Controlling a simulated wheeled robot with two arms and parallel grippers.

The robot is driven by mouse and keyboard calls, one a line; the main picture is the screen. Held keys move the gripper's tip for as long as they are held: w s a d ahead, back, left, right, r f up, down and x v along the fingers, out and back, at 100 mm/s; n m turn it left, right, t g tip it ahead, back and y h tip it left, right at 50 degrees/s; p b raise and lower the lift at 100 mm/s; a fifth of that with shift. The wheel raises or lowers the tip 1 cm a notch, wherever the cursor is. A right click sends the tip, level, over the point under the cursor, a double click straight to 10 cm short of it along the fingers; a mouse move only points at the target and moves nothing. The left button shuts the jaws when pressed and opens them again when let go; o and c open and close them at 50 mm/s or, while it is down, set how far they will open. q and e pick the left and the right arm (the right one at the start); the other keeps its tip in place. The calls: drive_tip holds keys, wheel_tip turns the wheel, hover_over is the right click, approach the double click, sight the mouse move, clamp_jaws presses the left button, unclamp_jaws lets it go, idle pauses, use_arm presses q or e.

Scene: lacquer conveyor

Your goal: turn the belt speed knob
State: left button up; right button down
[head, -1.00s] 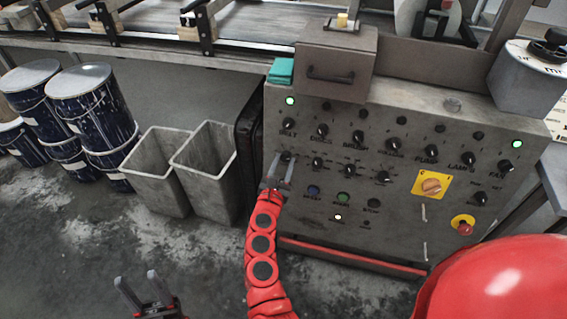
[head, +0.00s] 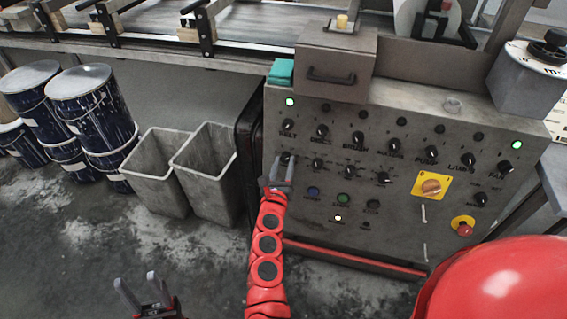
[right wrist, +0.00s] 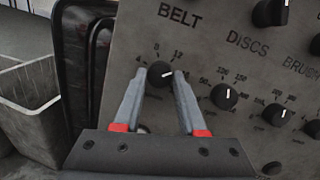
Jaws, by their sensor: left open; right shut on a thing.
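The belt speed knob (right wrist: 160,74) is a small round black knob with a white pointer mark. It sits on the grey panel below the BELT label, inside a printed number scale. Its pointer mark points to the right in the right wrist view. In the head view the knob (head: 284,157) is at the panel's left side, partly hidden by my fingers. My right gripper (head: 283,162) is shut on this knob, one finger on each side of it. My left gripper (head: 136,278) is open and empty above the floor, far from the panel.
The control panel (head: 400,215) carries several other black knobs, an orange rotary switch (head: 431,187) on a yellow plate and a red button (head: 465,229). The DISCS row knob (right wrist: 223,96) is close beside my right fingers. Grey bins (head: 205,165) stand to the left.

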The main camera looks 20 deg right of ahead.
drive_tip(key=shift+r+n+y+p, duration=0.3)
drive_tip(key=shift+n+p, duration=0.45)
drive_tip(key=shift+n, duration=0.35)
drive_tip(key=n+p, duration=0.3)
drive_tip(key=n+y+p, duration=0.1)
drive_tip(key=n+p, duration=0.2)
drive_tip(key=n+g+p, duration=0.1)
drive_tip(key=n+p, duration=0.2)
drive_tip(key=shift+d+r+n+y+p, duration=0.1)
drive_tip(key=shift+r+n+y+p, duration=0.15)
drive_tip(key=shift+n+y+p, duration=0.1)
drive_tip(key=n+g+p, duration=0.1)
drive_tip(key=n+p, duration=0.3)
drive_tip(key=p, duration=0.2)
drive_tip(key=n+p, duration=0.5)
drive_tip(key=p, duration=0.1)
drive_tip(key=shift+w+g, duration=0.1)
drive_tip(key=shift+g, duration=0.3)
drive_tip(key=shift+n+p, duration=0.95)
drive_tip(key=shift+n, duration=0.1)
drive_tip(key=shift+a+f+n+g+p, duration=0.2)
drive_tip(key=shift+n+g+p, duration=0.2)
drive_tip(key=shift+n, duration=0.3)
drive_tip(key=shift+h, duration=0.45)
drive_tip(key=shift+f, duration=0.1)
